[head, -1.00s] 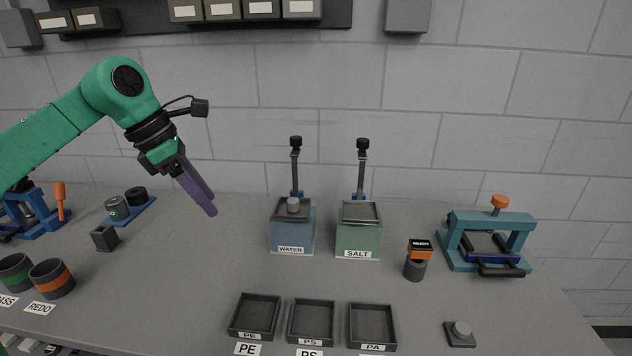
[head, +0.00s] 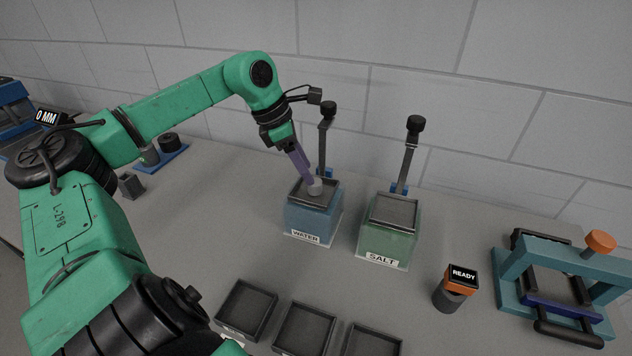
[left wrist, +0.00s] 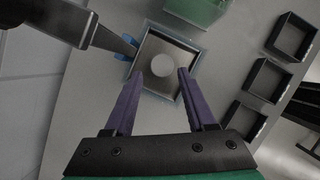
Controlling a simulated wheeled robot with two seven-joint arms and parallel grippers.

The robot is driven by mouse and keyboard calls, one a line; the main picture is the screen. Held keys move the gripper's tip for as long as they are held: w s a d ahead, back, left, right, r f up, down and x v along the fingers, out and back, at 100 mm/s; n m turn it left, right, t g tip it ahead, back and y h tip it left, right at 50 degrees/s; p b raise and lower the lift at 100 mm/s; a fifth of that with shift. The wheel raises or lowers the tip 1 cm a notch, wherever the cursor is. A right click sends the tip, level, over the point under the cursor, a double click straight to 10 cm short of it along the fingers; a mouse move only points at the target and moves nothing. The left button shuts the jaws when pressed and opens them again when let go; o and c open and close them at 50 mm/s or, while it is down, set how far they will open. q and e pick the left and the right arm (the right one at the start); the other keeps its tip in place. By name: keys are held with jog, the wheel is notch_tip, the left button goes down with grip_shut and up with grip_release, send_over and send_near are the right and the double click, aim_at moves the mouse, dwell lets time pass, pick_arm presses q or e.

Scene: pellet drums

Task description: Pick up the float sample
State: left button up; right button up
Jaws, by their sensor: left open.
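The float sample, a small round grey piece, shows at the top of the blue WATER tank in the head view (head: 315,187) and near the tank's middle in the left wrist view (left wrist: 168,70). The WATER tank (head: 312,220) is a blue box with a dark rim. My left gripper (head: 307,179) points down over the tank with its purple fingertips close to the sample. In the left wrist view its fingers (left wrist: 161,74) are apart, and the sample appears between and just beyond their tips. I cannot tell whether they touch it. My right gripper is not in view.
A dark post (head: 325,140) stands behind the WATER tank. The green SALT tank (head: 388,245) is to its right. Several open black trays (head: 246,308) lie in front. A READY device (head: 455,288) and a teal press (head: 555,280) stand at right.

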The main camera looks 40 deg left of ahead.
aim_at(315, 186)
pick_arm(q)
jog(key=p+x, duration=0.1)
jog(key=x, duration=0.2)
jog(key=shift+s+d+f, duration=0.1)
jog(key=shift+d+f, duration=0.05)
jog(key=shift+d, duration=0.1)
jog(key=shift+d+f+p, duration=0.1)
jog(key=shift+f+p, duration=0.15)
jog(key=shift+p, duration=0.05)
jog(key=shift+w+f, duration=0.25)
jog(key=shift+w, duration=0.05)
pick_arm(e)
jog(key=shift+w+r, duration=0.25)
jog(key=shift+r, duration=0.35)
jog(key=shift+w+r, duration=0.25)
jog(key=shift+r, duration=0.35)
pick_arm(q)
grip_shut()
jog(key=shift+s, duration=0.1)
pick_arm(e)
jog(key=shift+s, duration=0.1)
pick_arm(q)
jog(key=shift+r, duration=0.15)
